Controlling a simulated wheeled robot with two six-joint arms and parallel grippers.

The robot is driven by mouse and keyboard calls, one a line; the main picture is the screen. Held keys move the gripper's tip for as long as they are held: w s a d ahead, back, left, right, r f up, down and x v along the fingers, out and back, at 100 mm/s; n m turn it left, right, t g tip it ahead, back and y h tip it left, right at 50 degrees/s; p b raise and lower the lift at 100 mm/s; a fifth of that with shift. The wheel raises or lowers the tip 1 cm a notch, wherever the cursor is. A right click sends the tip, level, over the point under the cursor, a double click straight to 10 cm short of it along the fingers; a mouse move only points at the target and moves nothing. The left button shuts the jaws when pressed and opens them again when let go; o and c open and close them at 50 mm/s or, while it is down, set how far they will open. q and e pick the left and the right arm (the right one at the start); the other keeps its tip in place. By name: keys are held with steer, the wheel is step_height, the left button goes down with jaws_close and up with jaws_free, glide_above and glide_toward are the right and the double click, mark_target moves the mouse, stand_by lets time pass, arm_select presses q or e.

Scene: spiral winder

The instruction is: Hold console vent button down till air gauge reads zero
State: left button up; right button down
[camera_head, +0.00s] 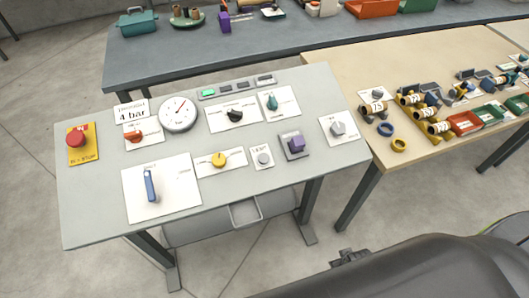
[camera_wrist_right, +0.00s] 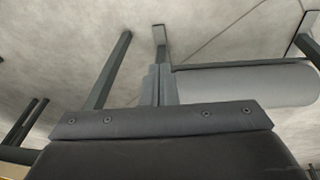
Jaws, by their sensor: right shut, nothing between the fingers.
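The vent button (camera_head: 263,159) is a round grey button on a small white plate, near the middle of the grey console (camera_head: 95,215). Nothing touches it. The air gauge (camera_head: 178,113) is a round white dial at the console's back left. Its red needle points up and to the right, but its figures are too small to read. My right gripper (camera_wrist_right: 160,80) is shut and empty in the right wrist view, over the floor. In the head view, dark parts of my right arm fill the bottom right, off the console's front. My left gripper is not in view.
The console also carries a red stop button (camera_head: 76,140), a blue lever (camera_head: 150,185), a yellow knob (camera_head: 219,160), a purple block switch (camera_head: 296,144) and a grey knob (camera_head: 338,129). A wooden table (camera_head: 345,70) with fittings stands at right. A tank (camera_wrist_right: 245,85) hangs under the console.

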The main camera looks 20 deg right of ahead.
steer(key=w+a+r+m+t+p, duration=0.1)
steer(key=w+r+p, duration=0.15)
steer(key=r, duration=0.85)
steer(key=w+a+r+m+t+p, duration=0.15)
steer(key=w+r, duration=0.25)
steer(key=r, duration=0.7)
steer(key=w+a+r+m+t+y, duration=0.1)
steer(key=w+a+r+m+y, duration=0.1)
steer(key=w+a+r+m, duration=0.2)
steer(key=w+a+r+m+t+y+p, duration=0.1)
steer(key=w+a+r+m+t+y, duration=0.1)
steer(key=w, duration=0.7)
steer(key=w+a+r+m+t+y+p, duration=0.1)
steer(key=w+a+r+m+t+y, duration=0.1)
steer(key=w+a+r+m+y, duration=0.2)
steer(key=shift+w+a+r+m, duration=1.25)
steer(key=shift+w+a+m, duration=0.45)
steer(key=shift+m, duration=0.35)
steer(key=shift+f, duration=0.1)
